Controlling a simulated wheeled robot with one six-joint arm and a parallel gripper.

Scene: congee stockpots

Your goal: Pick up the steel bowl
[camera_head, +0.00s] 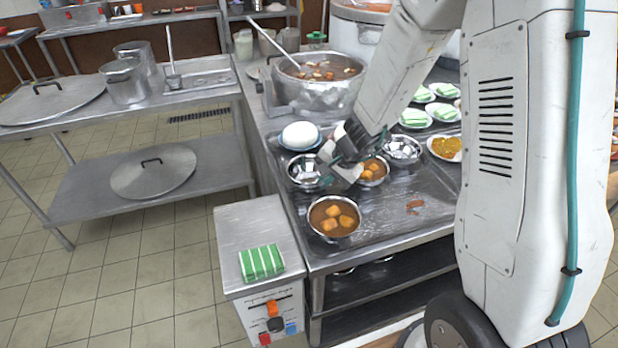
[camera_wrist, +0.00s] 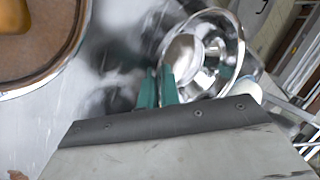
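An empty steel bowl (camera_head: 301,175) sits at the left edge of the steel counter in the head view, its right side partly behind my gripper (camera_head: 331,165). In the wrist view the shiny bowl (camera_wrist: 226,54) lies just right of the fingertips. The two teal fingers (camera_wrist: 158,88) are close together at the bowl's near rim, one outside and one inside it. They look shut on the rim, though the contact itself is hidden. The bowl appears to be at counter height.
A filled bowl (camera_head: 334,217) stands in front, and another filled bowl (camera_head: 373,170) is close right of my gripper. A second empty steel bowl (camera_head: 402,150) is farther right. A white mound on a blue plate (camera_head: 284,146) is just behind. A large pot (camera_head: 318,95) stands beyond.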

